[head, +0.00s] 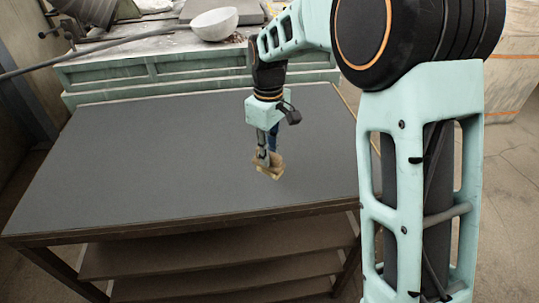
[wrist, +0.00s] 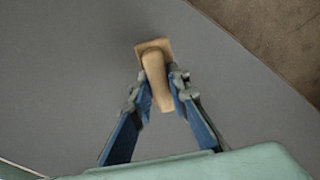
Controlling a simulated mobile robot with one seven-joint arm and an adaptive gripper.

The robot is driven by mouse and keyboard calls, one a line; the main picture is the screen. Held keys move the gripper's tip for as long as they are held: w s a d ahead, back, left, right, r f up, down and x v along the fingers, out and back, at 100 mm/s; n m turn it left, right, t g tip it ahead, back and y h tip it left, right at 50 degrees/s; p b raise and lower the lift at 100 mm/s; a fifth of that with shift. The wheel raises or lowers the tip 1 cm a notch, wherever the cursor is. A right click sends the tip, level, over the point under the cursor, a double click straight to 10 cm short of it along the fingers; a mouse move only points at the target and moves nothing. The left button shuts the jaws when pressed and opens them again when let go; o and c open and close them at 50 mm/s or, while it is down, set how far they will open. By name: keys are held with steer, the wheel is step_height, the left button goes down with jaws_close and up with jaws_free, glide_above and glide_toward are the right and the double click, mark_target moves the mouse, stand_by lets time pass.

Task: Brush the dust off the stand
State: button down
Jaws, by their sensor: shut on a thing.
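The stand (head: 150,150) is a table with a dark grey top and brown wooden shelves below. Its top also fills most of the wrist view (wrist: 70,80). My gripper (head: 264,155) is over the right part of the top, fingers down. In the wrist view, its two blue-padded fingers (wrist: 162,97) are shut on the handle of a small tan wooden brush (wrist: 155,62). The brush also shows in the head view (head: 268,171), low at the stand's top; I cannot tell if it touches it. Its bristles are not clearly visible. No separate dust can be made out on the grey top.
Behind the stand is a pale green bench (head: 190,70) with a white bowl (head: 214,24) on it. A long grey rod (head: 90,50) slants across the back left. The stand's right edge is close to my arm. The left of the top is clear.

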steer(key=shift+r+p, duration=1.3)
steer(key=shift+r, duration=0.9)
